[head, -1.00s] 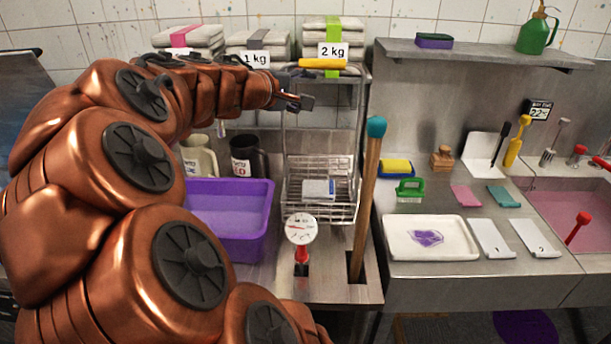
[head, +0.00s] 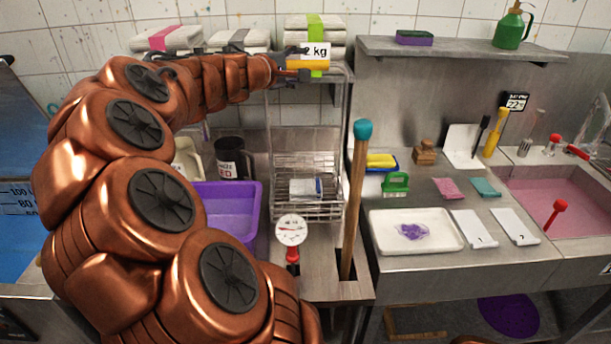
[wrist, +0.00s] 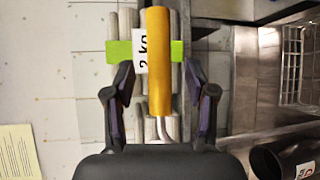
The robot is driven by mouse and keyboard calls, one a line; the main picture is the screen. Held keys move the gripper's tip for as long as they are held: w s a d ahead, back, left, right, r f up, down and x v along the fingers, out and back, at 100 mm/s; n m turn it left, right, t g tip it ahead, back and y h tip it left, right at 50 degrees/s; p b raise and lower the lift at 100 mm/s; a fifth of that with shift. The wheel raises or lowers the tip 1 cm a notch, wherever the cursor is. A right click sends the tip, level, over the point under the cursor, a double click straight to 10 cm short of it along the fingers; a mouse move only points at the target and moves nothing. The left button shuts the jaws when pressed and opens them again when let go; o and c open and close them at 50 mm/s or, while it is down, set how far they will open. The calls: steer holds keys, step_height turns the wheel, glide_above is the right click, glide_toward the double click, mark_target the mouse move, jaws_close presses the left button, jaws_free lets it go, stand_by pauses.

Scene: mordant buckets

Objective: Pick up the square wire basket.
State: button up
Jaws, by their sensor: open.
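The square wire basket (head: 307,209) stands on the steel counter, with a small white and blue pack inside it. Its tall wire handle rises to a yellow grip (head: 312,64) in front of the 2 kg stack. My gripper (head: 294,72) is at the grip, partly overlapping it in the head view. In the wrist view the yellow grip (wrist: 158,65) lies between my two open fingers, with a gap on each side. The basket's wire mesh also shows at the right edge of the wrist view (wrist: 298,60).
A dial thermometer (head: 291,231) and a wooden stick with a teal top (head: 355,195) stand in front and to the right. Shelf stacks (head: 314,24) are close behind the grip.

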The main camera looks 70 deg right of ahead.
steer(key=shift+x, duration=1.4)
steer(key=shift+c, duration=0.4)
jaws_close()
